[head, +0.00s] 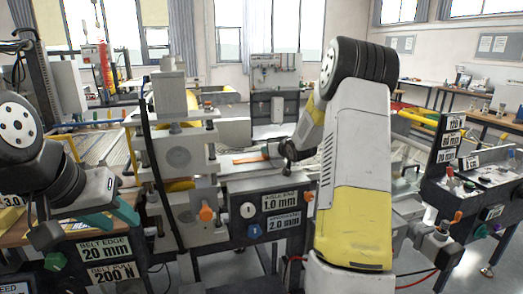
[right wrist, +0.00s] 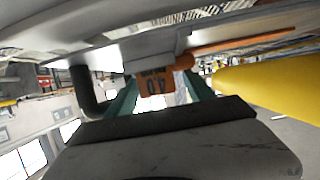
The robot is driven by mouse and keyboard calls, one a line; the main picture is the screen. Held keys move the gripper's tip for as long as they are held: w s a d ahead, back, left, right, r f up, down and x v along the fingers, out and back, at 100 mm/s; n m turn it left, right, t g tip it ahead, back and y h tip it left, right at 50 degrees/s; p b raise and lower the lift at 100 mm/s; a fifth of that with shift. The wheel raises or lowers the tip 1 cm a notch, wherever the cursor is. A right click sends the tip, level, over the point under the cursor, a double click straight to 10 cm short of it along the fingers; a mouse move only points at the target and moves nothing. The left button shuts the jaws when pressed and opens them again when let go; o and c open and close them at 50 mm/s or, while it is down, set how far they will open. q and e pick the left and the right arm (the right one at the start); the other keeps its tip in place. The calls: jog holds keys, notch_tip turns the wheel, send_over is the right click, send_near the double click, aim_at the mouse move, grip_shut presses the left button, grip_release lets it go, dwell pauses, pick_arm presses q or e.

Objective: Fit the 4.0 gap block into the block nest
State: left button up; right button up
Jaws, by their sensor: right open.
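An orange block (right wrist: 155,86) marked 4.0 shows upside down in the right wrist view, between the teal fingers of my right gripper (right wrist: 155,98). The fingers are open, one on each side of it; whether either touches it I cannot tell. In the head view my right arm hides most of this gripper, near an orange piece (head: 250,158) on the machine bed. My left gripper (head: 123,223) hangs at the left above the front of the bench, its teal fingers apart and empty. I cannot make out the block nest for certain.
A block marked 3.0 (head: 12,202) lies on the left bench. The roller stand (head: 178,155) rises left of my right arm. The front panel (head: 250,212) carries knobs and signs. A yellow bar (right wrist: 265,82) runs close at the right in the wrist view.

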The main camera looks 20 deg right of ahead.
jog(key=shift+s+d+f, duration=0.2)
jog(key=shift+f, duration=0.1)
jog(key=v, duration=0.7)
jog(key=shift+w+r, duration=0.15)
jog(key=shift+r, duration=0.2)
jog(key=shift+s+a+r, duration=0.1)
jog(key=shift+s+a, duration=0.05)
jog(key=shift+s, duration=0.2)
jog(key=shift+r, duration=0.15)
jog(key=s+a+r+g, duration=0.2)
jog(key=s+a+r, duration=0.1)
jog(key=s, duration=0.5)
jog(key=s+a+r+g, duration=0.1)
jog(key=s+a+r, duration=0.1)
jog(key=s+a, duration=0.35)
jog(key=s+a+r+g, duration=0.1)
jog(key=s+r+g, duration=0.15)
jog(key=s, duration=0.65)
jog(key=s+a+f+g+y, duration=0.1)
jog(key=s+a, duration=0.2)
jog(key=s, duration=0.4)
jog(key=s+a+g, duration=0.1)
jog(key=s+a, duration=0.1)
jog(key=s, duration=0.5)
jog(key=shift+s+a+f+y, duration=0.35)
jog(key=shift+s+a+y, duration=0.05)
